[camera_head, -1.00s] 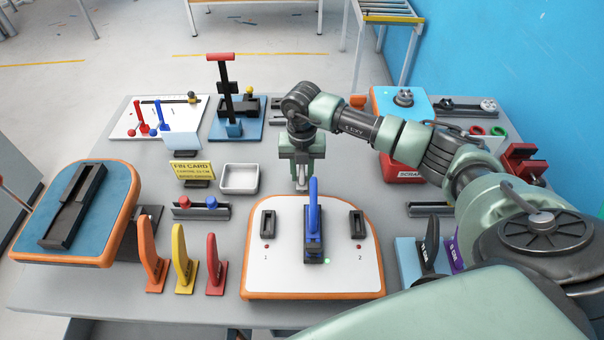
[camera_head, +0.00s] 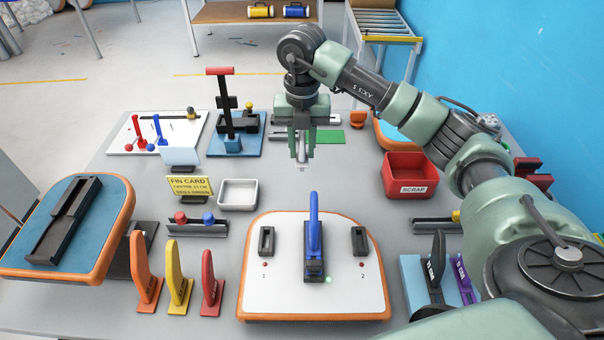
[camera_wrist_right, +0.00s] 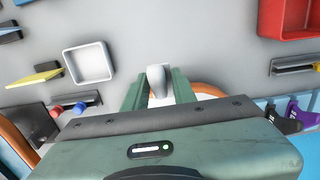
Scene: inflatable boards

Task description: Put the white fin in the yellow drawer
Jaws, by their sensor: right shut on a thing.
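My right gripper (camera_head: 302,160) is raised above the table, behind the white board with the blue fin. It is shut on a pale, whitish piece that looks like the white fin (camera_wrist_right: 156,78). In the wrist view this piece stands out between the two green fingers; in the head view only a small pale end shows below the fingertips. I do not see a yellow drawer in either view. My left gripper is not in view.
The white board (camera_head: 350,285) with an upright blue fin (camera_head: 313,225) lies at the front. Orange, yellow and red fins (camera_head: 210,283) stand to its left. A white tray (camera_head: 238,194), a yellow fin card (camera_head: 190,187) and a red scrap bin (camera_head: 408,177) stand around the gripper.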

